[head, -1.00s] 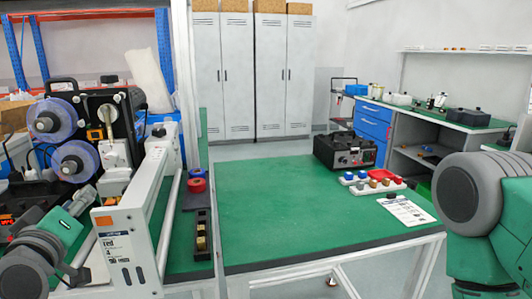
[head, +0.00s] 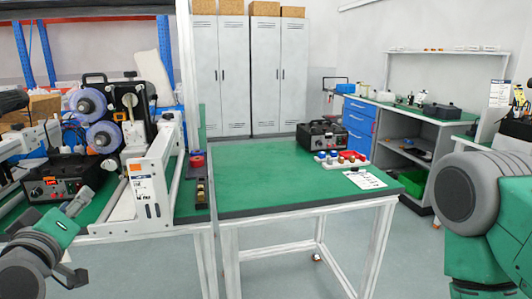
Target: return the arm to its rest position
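My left arm comes in at the lower left of the head view, with a dark grey ringed joint and a green link. The dark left gripper (head: 72,276) shows low in front of it, small and partly hidden, so its opening is unclear. I see nothing held in it. It is over the floor, in front of the left bench (head: 185,208) and apart from it. My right arm shows only as a large grey joint and green links at the right edge. Its gripper is out of view.
A white-framed machine (head: 150,185) with spools stands on the left bench. The middle green table (head: 270,185) bears a black device (head: 322,136), a white tray (head: 341,164) with small parts and a paper sheet (head: 365,180). Open grey floor (head: 410,260) lies right of the table.

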